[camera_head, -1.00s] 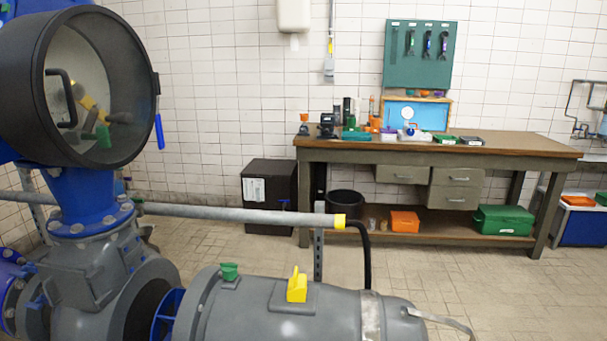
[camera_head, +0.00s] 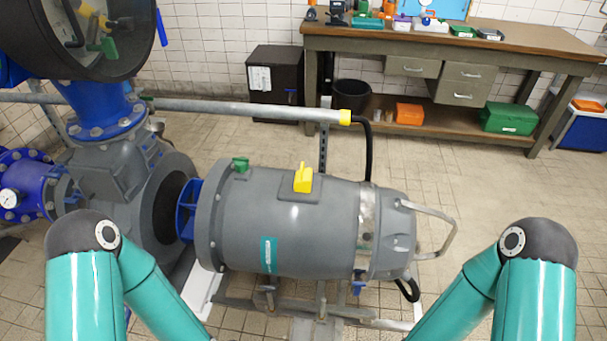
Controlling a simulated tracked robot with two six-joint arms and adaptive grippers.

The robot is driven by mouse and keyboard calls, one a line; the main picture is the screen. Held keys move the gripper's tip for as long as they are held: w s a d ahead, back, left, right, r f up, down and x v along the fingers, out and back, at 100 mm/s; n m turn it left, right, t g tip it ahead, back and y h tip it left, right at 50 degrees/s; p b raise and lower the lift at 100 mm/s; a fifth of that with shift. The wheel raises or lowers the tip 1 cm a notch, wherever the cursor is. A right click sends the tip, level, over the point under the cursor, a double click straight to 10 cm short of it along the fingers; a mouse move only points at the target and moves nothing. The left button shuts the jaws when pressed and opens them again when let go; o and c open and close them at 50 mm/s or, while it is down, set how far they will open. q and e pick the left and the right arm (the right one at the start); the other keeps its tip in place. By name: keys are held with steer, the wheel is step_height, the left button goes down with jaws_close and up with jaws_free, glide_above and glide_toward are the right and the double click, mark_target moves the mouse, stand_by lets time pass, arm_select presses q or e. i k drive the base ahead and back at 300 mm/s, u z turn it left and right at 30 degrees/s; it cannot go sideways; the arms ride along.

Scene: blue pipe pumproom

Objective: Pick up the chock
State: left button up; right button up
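A yellow wedge-shaped piece (camera_head: 303,180) with a raised handle-like top sits on a flat pad on top of the grey motor (camera_head: 290,225). It looks most like the chock, though I cannot be sure. A small green piece (camera_head: 240,164) sits on the motor to its left. Both my teal arms show at the bottom left and bottom right, bent at the elbow. Their forearms run down out of the picture, so neither gripper is seen.
A blue and grey pump with a large round black-rimmed housing (camera_head: 135,45) stands at the left. A grey pipe (camera_head: 240,108) with a yellow end runs behind the motor. A metal loop handle (camera_head: 440,225) sticks out at its right end. A workbench (camera_head: 450,38) stands behind.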

mark_target(302, 180)
steer(key=z, duration=2.05)
steer(key=i, duration=0.1)
steer(key=u, duration=3.1)
steer(key=i, duration=0.2)
steer(key=u, duration=2.3)
steer(key=k, duration=1.65)
steer(key=u, duration=1.8)
steer(key=i, duration=0.1)
steer(key=z, duration=3.35)
steer(key=i, duration=0.45)
